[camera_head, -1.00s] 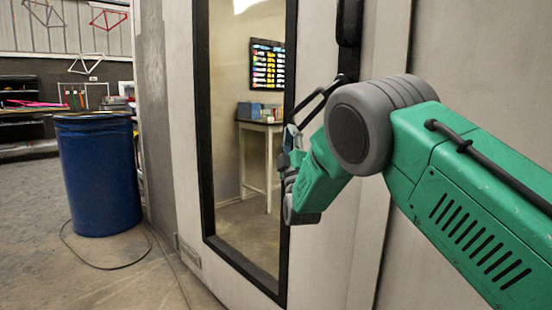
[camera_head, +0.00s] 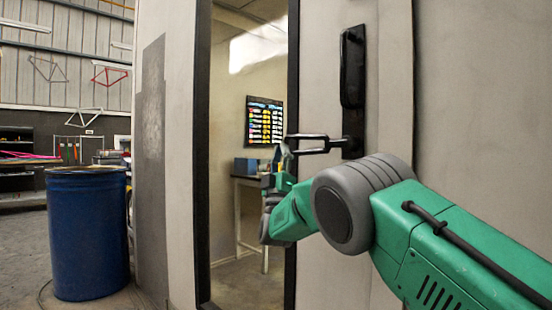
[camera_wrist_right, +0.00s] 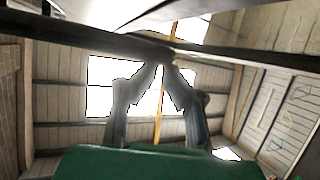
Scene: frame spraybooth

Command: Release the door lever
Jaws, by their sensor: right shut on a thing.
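The door lever (camera_head: 315,139) is a dark bar with a loop shape. It sticks out to the left, about level, from the lower part of a black handle plate (camera_head: 352,68) on the pale booth door (camera_head: 325,70). My right gripper (camera_head: 285,156), on the green arm, is at the lever's free left end and is shut on it. In the right wrist view the two fingers (camera_wrist_right: 165,66) come together at a dark bar (camera_wrist_right: 90,42) crossing the picture, the lever. The exact finger contact is too small to tell in the head view. My left gripper is not in view.
A blue drum (camera_head: 88,235) stands at the left. Open floor lies beyond the drum.

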